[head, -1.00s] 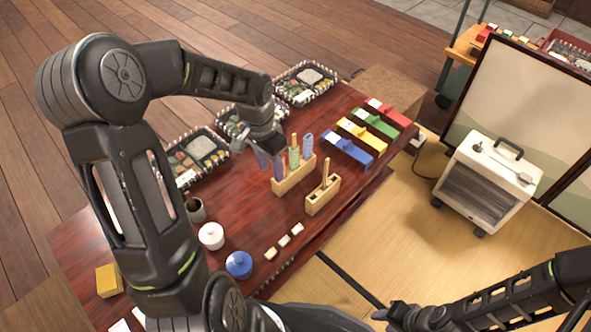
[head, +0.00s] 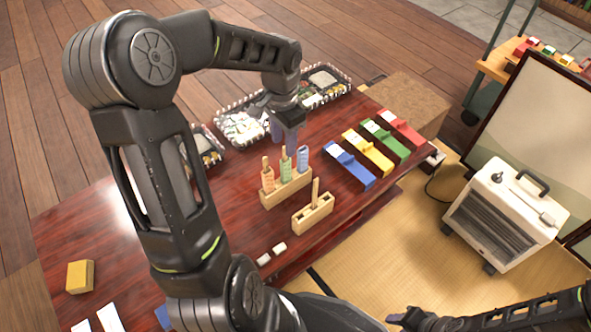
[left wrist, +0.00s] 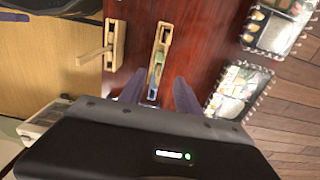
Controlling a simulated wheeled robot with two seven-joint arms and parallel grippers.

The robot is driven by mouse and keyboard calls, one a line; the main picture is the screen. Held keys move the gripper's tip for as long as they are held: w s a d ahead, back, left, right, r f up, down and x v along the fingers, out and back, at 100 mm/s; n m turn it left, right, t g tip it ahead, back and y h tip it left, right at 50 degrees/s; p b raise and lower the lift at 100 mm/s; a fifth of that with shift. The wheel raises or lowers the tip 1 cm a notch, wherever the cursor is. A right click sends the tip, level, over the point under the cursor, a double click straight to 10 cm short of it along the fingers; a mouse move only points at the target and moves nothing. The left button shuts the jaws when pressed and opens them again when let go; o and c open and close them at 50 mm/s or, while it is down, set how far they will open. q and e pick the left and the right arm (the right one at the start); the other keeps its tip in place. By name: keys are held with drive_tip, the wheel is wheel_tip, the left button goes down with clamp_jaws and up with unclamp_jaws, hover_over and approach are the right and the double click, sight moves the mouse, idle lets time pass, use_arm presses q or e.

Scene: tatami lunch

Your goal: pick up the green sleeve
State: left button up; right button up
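The green sleeve (head: 286,168) stands upright in a pale wooden holder (head: 286,190), between an orange sleeve (head: 268,180) and a blue sleeve (head: 302,158). In the left wrist view the green sleeve (left wrist: 157,74) shows in the holder (left wrist: 162,36), seen between my fingers. My left gripper (head: 284,138) is open and empty, behind the sleeves in the head view and apart from them. Its two spread fingers also show in the left wrist view (left wrist: 159,86). My right gripper (head: 408,319) is at the bottom edge of the head view; its opening is unclear.
A second wooden holder (head: 313,214) with one upright stick stands in front. Blue (head: 349,166), yellow (head: 368,154), green (head: 386,141) and red (head: 402,127) cases lie to the right. Lunch trays (head: 240,127) line the far edge. A white heater (head: 505,213) stands on the tatami.

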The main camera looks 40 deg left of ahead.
sight(285, 161)
use_arm(q)
drive_tip(key=shift+s, duration=0.1)
drive_tip(key=shift+f+b, duration=0.5)
drive_tip(key=shift+f, duration=0.8)
drive_tip(key=f+b, duration=0.2)
drive_tip(key=f, duration=0.3)
drive_tip(key=shift+d+f+b, duration=0.15)
drive_tip(key=shift+d+b, duration=0.05)
drive_tip(key=shift+b, duration=0.15)
clamp_jaws()
